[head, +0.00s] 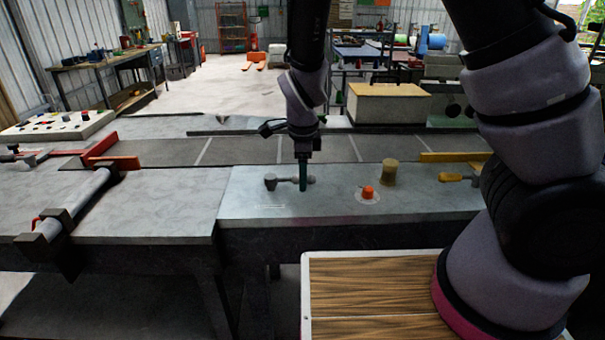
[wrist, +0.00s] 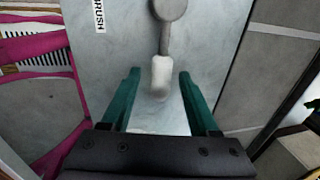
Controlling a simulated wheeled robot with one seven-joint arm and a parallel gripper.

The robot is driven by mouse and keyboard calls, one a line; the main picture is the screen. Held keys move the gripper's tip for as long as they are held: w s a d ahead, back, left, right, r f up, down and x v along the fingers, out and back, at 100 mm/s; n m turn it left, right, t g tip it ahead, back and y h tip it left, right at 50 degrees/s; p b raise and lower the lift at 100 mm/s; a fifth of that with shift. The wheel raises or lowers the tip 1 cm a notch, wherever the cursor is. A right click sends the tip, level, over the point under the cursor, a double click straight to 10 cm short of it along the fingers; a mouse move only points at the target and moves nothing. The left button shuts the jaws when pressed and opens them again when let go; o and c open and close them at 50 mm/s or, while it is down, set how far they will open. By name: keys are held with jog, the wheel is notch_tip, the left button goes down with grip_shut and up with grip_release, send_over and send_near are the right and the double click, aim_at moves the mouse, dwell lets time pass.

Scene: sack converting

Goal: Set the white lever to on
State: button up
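The white lever (head: 288,181) lies on the grey bench top, its round grey pivot to the left and its arm reaching right. In the wrist view its white knob (wrist: 160,75) is between the two green fingers, with a gap on each side. The grey pivot (wrist: 171,8) is at the top edge of that view. My gripper (head: 303,186) points down over the knob end and partly hides it in the head view. My gripper (wrist: 159,73) is open in the wrist view, holding nothing. A label reading "BRUSH" (wrist: 99,16) is beside the lever.
A yellow-handled lever (head: 455,177) is farther right. A wood-topped surface (head: 375,290) is in front.

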jog(key=shift+r, duration=0.15)
notch_tip(320, 180, up, 10)
jog(key=s, duration=0.2)
jog(key=shift+r, duration=0.15)
dwell(0.4)
jog(key=d+r+n+y, duration=0.4)
jog(key=d+r+n, duration=0.3)
jog(key=d+r, duration=0.7)
jog(key=s+d+r+n+t+h, duration=0.2)
jog(key=s+d+r+n+t, duration=0.3)
jog(key=d, duration=0.5)
jog(key=shift+s+d+r+n, duration=0.15)
jog(key=shift+s+r+n, duration=0.8)
jog(key=shift+s, duration=0.75)
